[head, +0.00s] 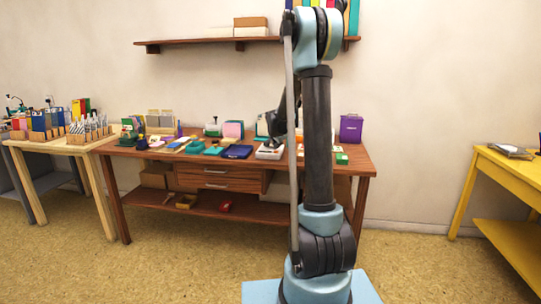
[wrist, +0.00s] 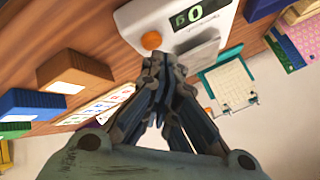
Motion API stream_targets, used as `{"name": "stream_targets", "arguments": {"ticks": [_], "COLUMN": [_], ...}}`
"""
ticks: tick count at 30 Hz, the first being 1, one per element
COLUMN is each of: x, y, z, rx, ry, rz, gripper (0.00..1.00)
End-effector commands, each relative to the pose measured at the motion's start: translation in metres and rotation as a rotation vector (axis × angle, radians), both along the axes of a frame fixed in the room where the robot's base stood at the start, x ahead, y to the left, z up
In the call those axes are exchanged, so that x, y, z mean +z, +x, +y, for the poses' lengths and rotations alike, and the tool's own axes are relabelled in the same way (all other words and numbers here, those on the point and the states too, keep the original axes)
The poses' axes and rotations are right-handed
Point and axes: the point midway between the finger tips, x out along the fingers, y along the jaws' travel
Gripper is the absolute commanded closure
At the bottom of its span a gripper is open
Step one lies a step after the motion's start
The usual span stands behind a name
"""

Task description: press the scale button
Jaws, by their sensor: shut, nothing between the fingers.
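The white scale (wrist: 140,14) is at the top of the wrist view, with a dark display showing green digits (wrist: 188,15). Its round orange button (wrist: 151,41) is on the near edge of the white face. My gripper (wrist: 160,62) is shut and empty, its fingertips just below the button in the picture. I cannot tell whether they touch it. In the head view the scale (head: 268,152) stands on the brown table, partly behind my arm. The gripper is largely hidden by my arm there, and the button is too small to make out.
The brown table (head: 120,152) holds inkpads, a blue tray (head: 237,152) and a purple box (head: 351,128). In the wrist view, brown (wrist: 75,72) and blue (wrist: 32,104) boxes lie left, a teal-framed pad (wrist: 230,82) right. A shelf (head: 190,41) hangs above.

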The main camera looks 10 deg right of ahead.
Motion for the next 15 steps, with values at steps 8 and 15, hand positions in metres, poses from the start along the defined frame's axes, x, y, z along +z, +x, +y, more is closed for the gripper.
{"name": "stream_targets", "arguments": {"ticks": [8, 15], "x": [0.005, 0.024], "y": [0.000, 0.000], "z": [0.000, 0.000], "rx": [0.000, 0.000], "ry": [0.000, 0.000], "rz": [0.000, 0.000], "gripper": [1.00, 1.00]}}
